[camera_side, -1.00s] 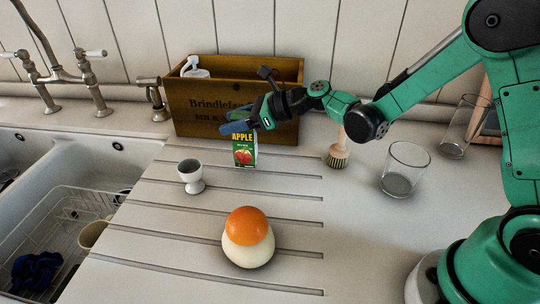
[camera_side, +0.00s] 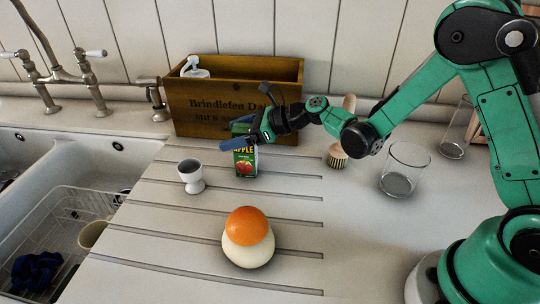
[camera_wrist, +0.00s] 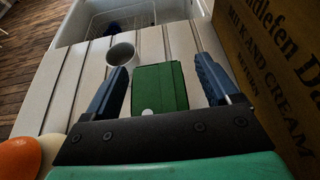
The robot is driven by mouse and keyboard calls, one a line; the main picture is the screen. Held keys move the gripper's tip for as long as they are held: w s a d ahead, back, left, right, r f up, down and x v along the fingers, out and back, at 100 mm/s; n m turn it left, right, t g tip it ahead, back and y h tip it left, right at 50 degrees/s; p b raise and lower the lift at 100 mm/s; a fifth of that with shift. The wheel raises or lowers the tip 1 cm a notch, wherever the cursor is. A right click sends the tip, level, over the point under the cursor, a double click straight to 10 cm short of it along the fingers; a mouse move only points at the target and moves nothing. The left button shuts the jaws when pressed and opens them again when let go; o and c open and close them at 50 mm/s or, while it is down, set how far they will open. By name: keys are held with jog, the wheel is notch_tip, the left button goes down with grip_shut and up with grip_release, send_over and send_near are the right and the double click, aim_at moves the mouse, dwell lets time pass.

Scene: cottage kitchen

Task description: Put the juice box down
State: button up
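The juice box (camera_side: 244,161) is a green carton with "APPLE" and a red apple on its front. In the side view it stands upright, apparently on the grooved white drainboard, in front of the wooden crate. My gripper (camera_side: 243,142) is at its upper part, with blue fingers around it. In the wrist view the green top of the box (camera_wrist: 160,88) lies between the two fingers of my gripper (camera_wrist: 163,75). A narrow gap shows on each side, so the fingers look open and apart from it. The fingers and wrist hide part of the carton in the side view.
The wooden crate (camera_side: 205,122) is close behind the box. A white egg cup (camera_side: 190,176) stands to its left. A cream-and-orange round object (camera_side: 247,238) is in front. A brush (camera_side: 338,157) and a glass (camera_side: 404,172) stand right. The sink (camera_side: 60,165) is left.

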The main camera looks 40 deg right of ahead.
jog(key=shift+r, duration=0.1)
jog(key=shift+s+d+r, duration=0.2)
jog(key=shift+d, duration=0.05)
jog(key=s+d+r+n+h, duration=0.1)
jog(key=s+d+n+h, duration=0.1)
jog(key=s+n, duration=0.4)
jog(key=s+d+r+n+g+h, duration=0.1)
jog(key=s+d+r+n+h, duration=0.1)
jog(key=n, duration=1)
jog(key=s+d+r+n+g+h, duration=0.1)
jog(key=s+d+n+h, duration=0.3)
jog(key=s+n, duration=0.5)
jog(key=shift+s+d+r+h, duration=0.25)
jog(key=shift+s+r+h, duration=0.1)
jog(key=shift+r+h, duration=0.4)
